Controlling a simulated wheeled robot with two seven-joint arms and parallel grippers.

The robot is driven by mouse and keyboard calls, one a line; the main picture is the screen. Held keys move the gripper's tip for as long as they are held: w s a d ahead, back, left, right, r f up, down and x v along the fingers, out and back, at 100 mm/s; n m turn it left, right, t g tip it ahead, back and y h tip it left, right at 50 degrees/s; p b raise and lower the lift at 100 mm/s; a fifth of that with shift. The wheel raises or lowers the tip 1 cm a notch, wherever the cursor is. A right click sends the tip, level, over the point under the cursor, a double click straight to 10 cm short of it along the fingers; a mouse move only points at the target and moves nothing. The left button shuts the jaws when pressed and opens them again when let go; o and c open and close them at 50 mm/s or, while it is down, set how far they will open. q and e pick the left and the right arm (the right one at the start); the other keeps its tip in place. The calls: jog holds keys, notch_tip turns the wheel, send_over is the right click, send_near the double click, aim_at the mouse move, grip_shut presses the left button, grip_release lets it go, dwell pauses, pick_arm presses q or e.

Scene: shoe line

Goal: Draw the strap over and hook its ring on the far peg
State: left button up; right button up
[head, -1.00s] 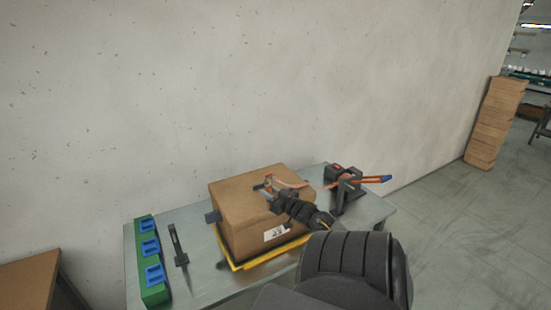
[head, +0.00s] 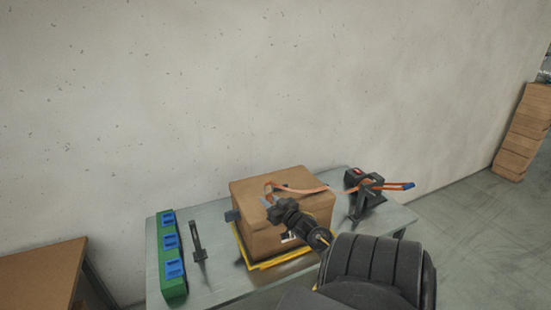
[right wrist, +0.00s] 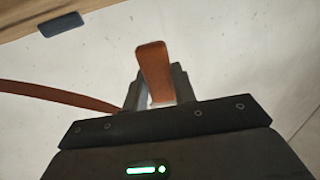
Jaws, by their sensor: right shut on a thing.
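The orange strap (head: 310,190) runs from the black dispenser (head: 366,194) on the right across the top of the cardboard box (head: 262,238). My right gripper (head: 268,199) is shut on the strap's end, above the box's top near its front left. In the right wrist view the strap end (right wrist: 155,72) stands up between the fingers, and the strap (right wrist: 60,94) trails off to the left. The ring cannot be made out. My left gripper is not in view.
The box sits on a yellow-edged base (head: 275,262) on a grey table (head: 215,285). A green rack with blue blocks (head: 172,255) and a dark tool (head: 198,241) lie to the left. A wall stands behind. My right arm covers the front right.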

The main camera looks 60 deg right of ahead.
jog(key=shift+w+a, duration=3.95)
jog(key=shift+a, duration=2.05)
jog(key=shift+w+a, duration=3.9)
jog(key=shift+a, duration=2.05)
notch_tip(320, 180, down, 19)
jog(key=b, duration=1.5)
jog(key=w+d+b, duration=0.6)
jog(key=w, duration=0.2)
jog(key=shift+d, duration=0.35)
